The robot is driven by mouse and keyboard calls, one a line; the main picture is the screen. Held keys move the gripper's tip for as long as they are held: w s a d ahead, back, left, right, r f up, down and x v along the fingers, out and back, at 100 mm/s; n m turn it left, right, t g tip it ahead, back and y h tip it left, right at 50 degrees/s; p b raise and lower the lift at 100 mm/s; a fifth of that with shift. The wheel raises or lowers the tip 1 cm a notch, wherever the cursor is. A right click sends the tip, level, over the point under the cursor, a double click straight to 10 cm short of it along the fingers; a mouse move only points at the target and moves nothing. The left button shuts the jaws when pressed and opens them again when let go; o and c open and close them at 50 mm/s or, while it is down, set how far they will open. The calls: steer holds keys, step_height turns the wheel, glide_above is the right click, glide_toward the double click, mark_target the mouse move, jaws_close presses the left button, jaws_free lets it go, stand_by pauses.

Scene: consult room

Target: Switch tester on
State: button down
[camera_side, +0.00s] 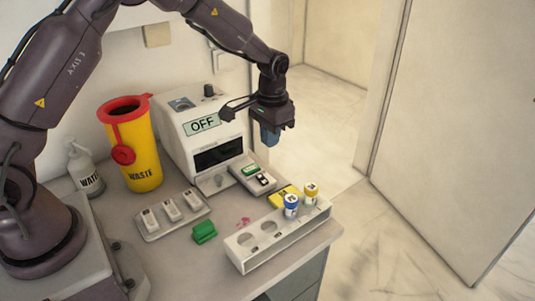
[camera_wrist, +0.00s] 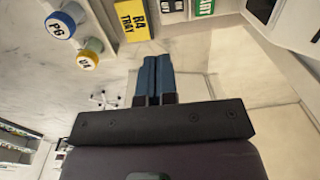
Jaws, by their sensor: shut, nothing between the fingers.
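The tester (camera_side: 172,135) is a white box at the back of the counter, and its display (camera_side: 202,124) reads OFF. My gripper (camera_side: 270,140) is shut and empty, with blue fingers, in the air right of the tester. Its fingertips (camera_wrist: 155,62) are together in the wrist view.
A white rack (camera_side: 243,258) at the front edge holds a blue-capped tube (camera_side: 291,205) and a yellow-capped tube (camera_side: 310,193). A yellow label (camera_side: 283,196), a green block (camera_side: 204,232), a grey tray (camera_side: 150,235), a yellow waste bin (camera_side: 140,160) and a bottle (camera_side: 86,170) stand nearby.

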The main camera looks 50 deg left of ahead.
steer(key=r, duration=0.2)
steer(key=shift+d+r, duration=0.3)
steer(key=shift+r, duration=0.05)
